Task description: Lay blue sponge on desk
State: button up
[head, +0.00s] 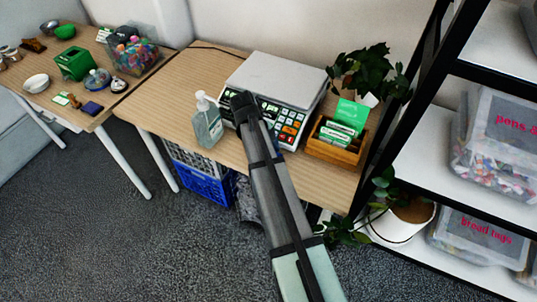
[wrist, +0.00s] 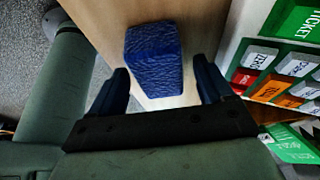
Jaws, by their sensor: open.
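In the wrist view the blue sponge (wrist: 153,58), a wrinkled dark blue block, shows against the pale wooden desk (wrist: 110,18). It appears to rest on the desk top, between and just beyond my fingertips, with a gap on each side. My gripper (wrist: 161,70) is open and not closed on it. In the head view my gripper (head: 243,102) is over the front of the desk (head: 155,98), in front of the scale. The sponge is not visible there and seems hidden by my gripper and arm.
A scale (head: 275,80) with coloured keys stands close behind my gripper. A clear pump bottle (head: 207,125) is close on the left. A wooden box of green-and-white cards (head: 335,145) and a plant (head: 368,72) are on the right. The desk's left part is clear.

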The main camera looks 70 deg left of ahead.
jog(key=v, duration=1.1)
jog(key=shift+r, duration=0.25)
jog(key=shift+a, duration=0.1)
